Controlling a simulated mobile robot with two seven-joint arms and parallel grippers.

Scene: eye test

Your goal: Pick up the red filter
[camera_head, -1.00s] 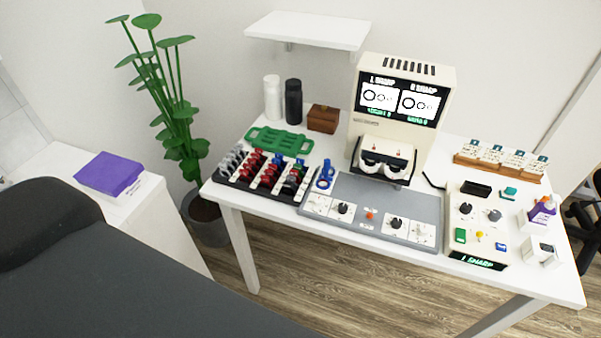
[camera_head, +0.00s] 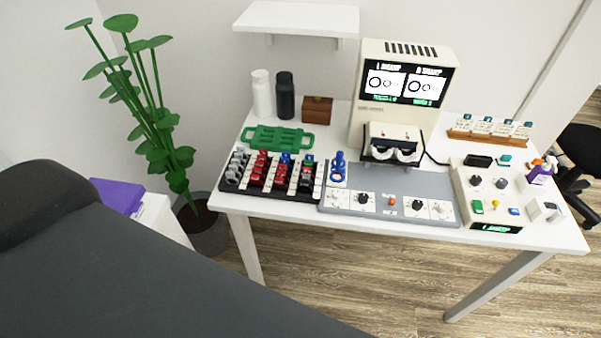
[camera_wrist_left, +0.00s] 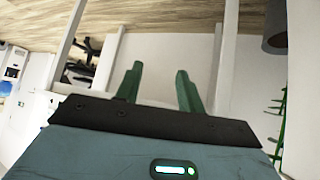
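A black rack (camera_head: 311,190) at the left end of the white table holds rows of upright round lenses with grey, red, blue and green parts. Several red pieces (camera_head: 257,173) stand in the left and middle columns; they are too small for me to tell which one is the red filter. My left gripper shows only in the left wrist view (camera_wrist_left: 160,72). Its two green fingers are apart, with nothing between them, away from the rack. My right gripper is in neither view.
A green tray (camera_head: 301,141) lies behind the rack. A blue stand (camera_head: 339,167) and a grey panel (camera_head: 378,205) are to its right. A white shelf (camera_head: 300,17) overhangs the back. A plant (camera_head: 150,130) stands left of the table (camera_head: 232,205).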

